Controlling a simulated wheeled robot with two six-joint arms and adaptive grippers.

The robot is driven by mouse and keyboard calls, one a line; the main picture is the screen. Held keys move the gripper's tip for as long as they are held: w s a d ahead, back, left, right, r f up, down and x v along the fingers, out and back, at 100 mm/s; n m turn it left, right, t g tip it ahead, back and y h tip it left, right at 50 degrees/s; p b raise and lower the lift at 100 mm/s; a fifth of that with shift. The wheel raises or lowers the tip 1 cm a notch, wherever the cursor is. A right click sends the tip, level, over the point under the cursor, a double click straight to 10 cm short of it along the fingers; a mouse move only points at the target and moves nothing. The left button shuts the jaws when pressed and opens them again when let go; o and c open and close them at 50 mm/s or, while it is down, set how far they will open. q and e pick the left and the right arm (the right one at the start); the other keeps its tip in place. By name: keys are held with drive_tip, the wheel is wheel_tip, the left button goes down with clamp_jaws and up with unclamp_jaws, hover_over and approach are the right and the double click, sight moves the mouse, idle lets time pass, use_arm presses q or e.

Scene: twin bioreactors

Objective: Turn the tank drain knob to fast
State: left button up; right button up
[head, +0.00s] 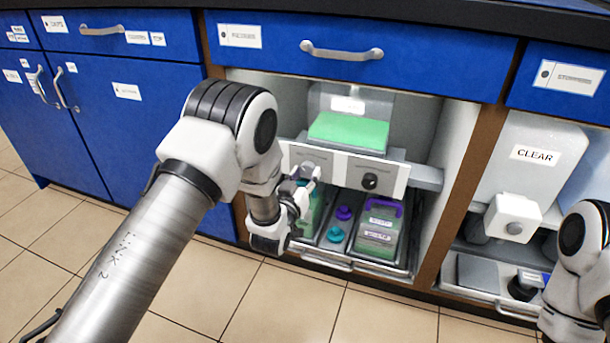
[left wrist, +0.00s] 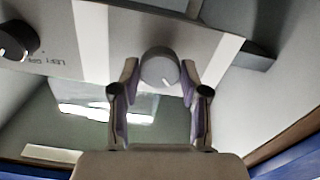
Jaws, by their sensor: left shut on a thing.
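A round grey knob (left wrist: 160,68) with a pale pointer line sits on the white control panel (left wrist: 125,42) in the left wrist view. My left gripper (left wrist: 160,78) has its fingers on both sides of this knob and is shut on it. In the head view my left gripper (head: 304,180) reaches the left half of the panel (head: 340,168), and its fingers largely hide the grey knob. A black knob (head: 370,181) is on the panel's right half; it also shows in the left wrist view (left wrist: 18,40). The panel's lettering is too small to read fully.
Below the panel, a tray (head: 335,260) holds a green bottle with a purple handle (head: 378,228), a purple cap (head: 344,213) and a teal cap (head: 336,234). A green-filled tank (head: 348,131) stands above. A tank marked CLEAR (head: 534,155) is at right. My right arm shows at the right edge.

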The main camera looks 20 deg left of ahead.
use_arm(q)
drive_tip(key=m+p, duration=0.3)
drive_tip(key=shift+r+m, duration=0.15)
drive_tip(key=shift+m, duration=0.15)
drive_tip(key=m+p, duration=0.2)
drive_tip(key=m, duration=0.2)
drive_tip(key=shift+p, duration=0.3)
drive_tip(key=m+p, duration=0.2)
drive_tip(key=m, duration=0.3)
drive_tip(key=shift+m+p, duration=0.3)
drive_tip(key=shift+m, duration=0.1)
drive_tip(key=m+p, duration=0.1)
drive_tip(key=m, duration=0.3)
drive_tip(key=shift+f+m, duration=0.2)
drive_tip(key=shift+m, duration=0.1)
drive_tip(key=o, duration=1.1)
drive_tip(key=shift+o, duration=0.2)
